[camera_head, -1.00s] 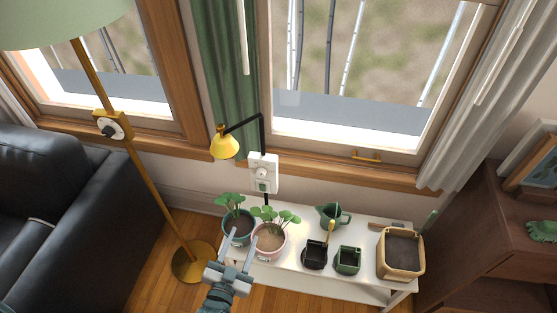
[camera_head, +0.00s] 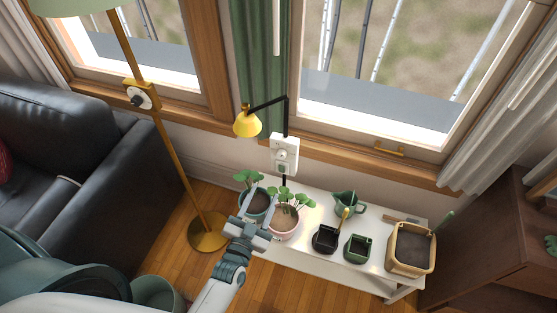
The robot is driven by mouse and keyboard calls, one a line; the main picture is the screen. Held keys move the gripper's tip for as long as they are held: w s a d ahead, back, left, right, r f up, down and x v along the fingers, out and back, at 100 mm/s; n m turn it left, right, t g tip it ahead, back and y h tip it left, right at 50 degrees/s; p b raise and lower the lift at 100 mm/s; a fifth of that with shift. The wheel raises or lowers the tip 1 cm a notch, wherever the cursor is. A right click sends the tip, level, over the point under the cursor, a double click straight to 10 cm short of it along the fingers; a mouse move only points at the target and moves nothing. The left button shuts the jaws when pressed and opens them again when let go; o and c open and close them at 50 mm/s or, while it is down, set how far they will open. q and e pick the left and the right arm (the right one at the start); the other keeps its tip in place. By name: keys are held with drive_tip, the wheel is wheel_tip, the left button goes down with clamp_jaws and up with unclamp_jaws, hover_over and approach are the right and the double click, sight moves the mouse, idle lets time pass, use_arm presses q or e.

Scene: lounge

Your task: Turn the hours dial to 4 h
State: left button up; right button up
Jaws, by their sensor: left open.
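A second round control (camera_head: 138,98), white with a dark knob, sits on the brass pole of the floor lamp. My left gripper (camera_head: 264,204) is open and empty, in front of the two potted plants and lower in the picture than the wall box, apart from it. My right gripper is out of view.
A white bench holds a teal-potted plant (camera_head: 250,196), a pink-potted plant (camera_head: 285,222), a green watering can (camera_head: 345,203), small dark pots and a tan planter (camera_head: 411,248). A yellow lamp (camera_head: 247,124) hangs beside the wall box. A black sofa (camera_head: 90,150) stands left.

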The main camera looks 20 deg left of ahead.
sight(281, 157)
use_arm(q)
drive_tip(key=w, duration=0.5)
drive_tip(key=w+p, duration=0.1)
drive_tip(key=w, duration=0.3)
drive_tip(key=w+p, duration=0.1)
drive_tip(key=w, duration=0.4)
drive_tip(key=shift+w+d, duration=0.25)
drive_tip(key=shift+w, duration=0.05)
drive_tip(key=c, duration=1.1)
